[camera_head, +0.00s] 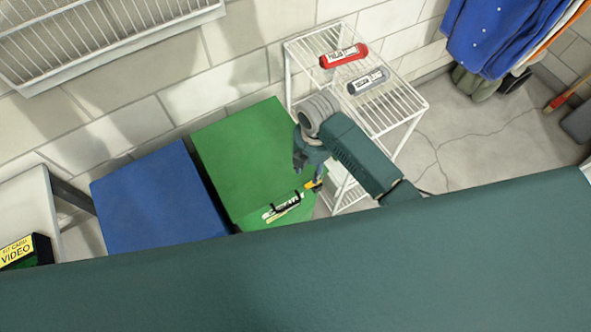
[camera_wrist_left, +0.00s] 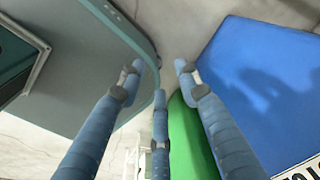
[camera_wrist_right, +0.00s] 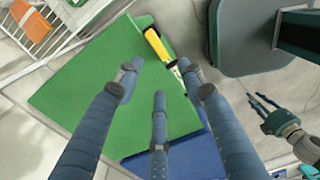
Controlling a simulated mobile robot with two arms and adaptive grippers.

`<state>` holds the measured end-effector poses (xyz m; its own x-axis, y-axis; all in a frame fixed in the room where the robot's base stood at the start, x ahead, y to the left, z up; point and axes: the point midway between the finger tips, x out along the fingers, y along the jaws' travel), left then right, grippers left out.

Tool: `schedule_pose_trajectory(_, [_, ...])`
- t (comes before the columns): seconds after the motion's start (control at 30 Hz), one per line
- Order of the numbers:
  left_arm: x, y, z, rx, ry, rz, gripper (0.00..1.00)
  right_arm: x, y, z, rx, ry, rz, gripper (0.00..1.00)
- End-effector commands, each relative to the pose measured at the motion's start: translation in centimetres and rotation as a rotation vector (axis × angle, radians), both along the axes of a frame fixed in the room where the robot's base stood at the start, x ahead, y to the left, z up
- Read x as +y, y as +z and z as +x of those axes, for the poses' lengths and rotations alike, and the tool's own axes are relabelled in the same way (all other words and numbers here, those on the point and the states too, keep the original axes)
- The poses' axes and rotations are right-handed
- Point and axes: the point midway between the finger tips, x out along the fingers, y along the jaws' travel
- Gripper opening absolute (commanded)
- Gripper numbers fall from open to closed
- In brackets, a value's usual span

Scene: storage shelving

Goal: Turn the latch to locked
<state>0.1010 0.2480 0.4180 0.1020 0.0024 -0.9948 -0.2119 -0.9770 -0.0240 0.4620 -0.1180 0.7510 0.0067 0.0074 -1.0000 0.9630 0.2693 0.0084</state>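The latch is a yellow handle with black parts (camera_head: 313,185) at the edge of a green cabinet (camera_head: 247,150). A white label plate with black marks (camera_head: 282,207) lies beside it. In the right wrist view the yellow handle (camera_wrist_right: 157,44) lies slanted, just beyond my fingertips. My right gripper (camera_head: 300,160) is over the green cabinet near the latch; its fingers (camera_wrist_right: 160,75) are spread and empty, apart from the handle as far as I can tell. My left gripper (camera_wrist_left: 159,75) is open and empty, near the blue and green cabinets. It is hidden in the head view.
A blue cabinet (camera_head: 158,200) stands left of the green one. A white wire rack (camera_head: 400,100) holds a red cylinder (camera_head: 344,55) and a grey one (camera_head: 368,81). Clothes (camera_head: 505,35) hang at upper right. A video box (camera_head: 25,252) is at lower left.

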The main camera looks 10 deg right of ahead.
Motion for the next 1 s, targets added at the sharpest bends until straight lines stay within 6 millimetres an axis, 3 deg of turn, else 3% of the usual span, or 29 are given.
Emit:
schedule_pose_trajectory(0.07, [-0.6,0.2,-0.9,0.012,-0.003,-0.006,0.34,-0.1,1.1,0.3,0.007,0.06,-0.013,0.4])
schedule_pose_trajectory(0.17, [-1.2,0.1,-1.3,0.019,-0.005,-0.013,0.34,-0.1,0.6,0.3,0.014,0.081,-0.016,0.4])
schedule_pose_trajectory(0.37, [-2.2,0.1,-1.6,0.023,-0.004,-0.023,0.34,0.0,-2.8,0.2,0.016,0.077,-0.015,0.4])
schedule_pose_trajectory(0.63, [-1.4,-0.1,-1.4,0.02,-0.002,-0.015,0.34,-0.1,-7.6,0.2,0.012,0.076,-0.013,0.4])
schedule_pose_trajectory(0.8, [-0.8,-0.2,-1.0,0.014,0.001,-0.009,0.34,-0.1,-9.2,0.3,0.01,0.076,-0.015,0.4])
schedule_pose_trajectory(1.0, [-0.9,-0.1,-0.8,0.011,0.001,-0.009,0.34,-0.1,-9.5,0.3,0.009,0.076,-0.015,0.4])
